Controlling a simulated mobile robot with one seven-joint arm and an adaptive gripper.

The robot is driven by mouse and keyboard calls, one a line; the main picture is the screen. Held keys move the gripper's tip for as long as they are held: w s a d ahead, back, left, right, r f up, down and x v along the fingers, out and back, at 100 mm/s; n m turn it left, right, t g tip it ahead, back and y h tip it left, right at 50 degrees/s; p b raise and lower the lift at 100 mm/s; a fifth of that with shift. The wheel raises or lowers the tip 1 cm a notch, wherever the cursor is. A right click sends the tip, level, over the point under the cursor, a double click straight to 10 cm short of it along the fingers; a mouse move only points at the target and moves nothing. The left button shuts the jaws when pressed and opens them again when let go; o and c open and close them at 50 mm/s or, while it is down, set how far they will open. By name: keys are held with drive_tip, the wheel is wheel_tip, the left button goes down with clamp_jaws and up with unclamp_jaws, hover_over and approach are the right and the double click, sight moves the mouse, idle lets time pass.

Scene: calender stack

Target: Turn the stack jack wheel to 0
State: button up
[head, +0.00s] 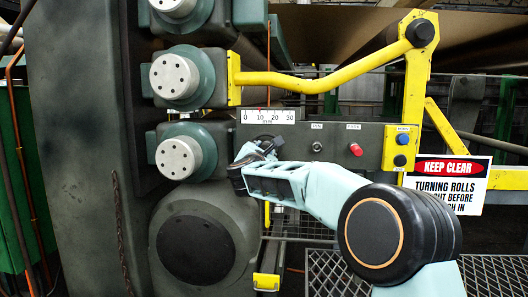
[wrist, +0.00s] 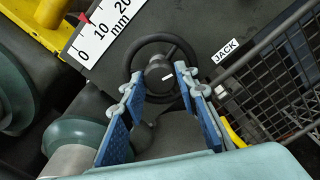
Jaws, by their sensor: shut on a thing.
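The black jack wheel (wrist: 172,41), a ring with a round hub and a white mark on the hub, sits beside the "JACK" label (wrist: 226,50) in the wrist view. My gripper (wrist: 158,80) is shut on the wheel, with its blue-padded fingers on either side of the hub. In the head view my gripper (head: 257,152) reaches the dark wheel at the panel, largely hidden there by the gripper. The white millimetre scale (head: 270,116) above runs from 0 to 30; it also shows in the wrist view (wrist: 103,31). Its red pointer (wrist: 85,18) stands near 10.
A red button (head: 356,149) and a yellow plate with blue and black buttons (head: 402,148) are right of the wheel. Green-grey roll ends (head: 178,158) stand at left. A yellow guard bar (head: 320,84) passes above. A "KEEP CLEAR" sign (head: 447,185) hangs at right.

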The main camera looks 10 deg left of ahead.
drive_tip(key=m, duration=0.5)
drive_tip(key=shift+d+r+m, duration=0.1)
drive_tip(key=shift+r+m, duration=0.05)
drive_tip(key=shift+m, duration=0.15)
drive_tip(key=m, duration=1.5)
drive_tip(key=shift+f, duration=0.3)
drive_tip(key=shift+r+m, duration=0.1)
drive_tip(key=shift+m, duration=0.2)
idle(0.4)
drive_tip(key=o, duration=1.1)
drive_tip(key=shift+o, duration=0.2)
